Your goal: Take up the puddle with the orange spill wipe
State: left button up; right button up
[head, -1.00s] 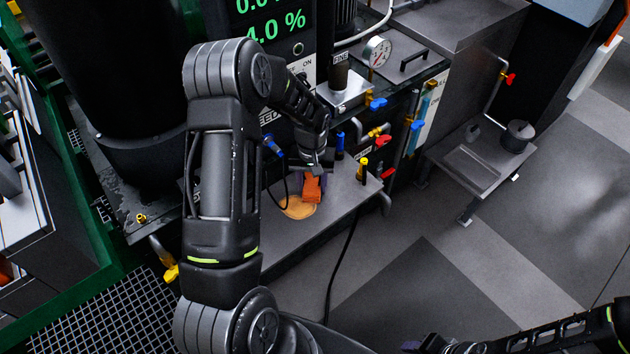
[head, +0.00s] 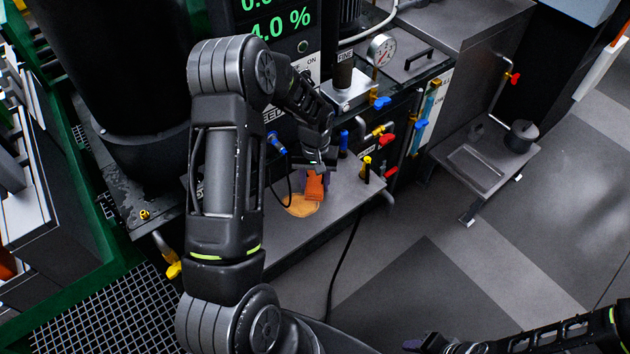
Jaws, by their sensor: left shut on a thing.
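The orange spill wipe (head: 315,187) is in the head view at the middle, on or just over the grey bench. My left gripper (head: 314,172) is shut on the wipe and points down at the bench; its fingertips are small and partly hidden. The tan puddle (head: 300,206) lies on the bench just in front of the wipe. The wipe overlaps the puddle's far edge in the picture; I cannot tell whether they touch. My right arm shows at the lower right, but its gripper's fingertips cannot be made out.
The grey bench (head: 325,222) has blue and yellow-topped markers (head: 365,168) at right of the wipe. A black cable hangs over its front edge. Valves (head: 388,140) and a gauge (head: 381,50) stand behind. A lower shelf (head: 478,165) holds a dark pot (head: 521,136). Floor at right is clear.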

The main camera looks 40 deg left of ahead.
pick_arm(q)
jog(key=shift+r+p, duration=2.4)
jog(key=shift+r, duration=1.6)
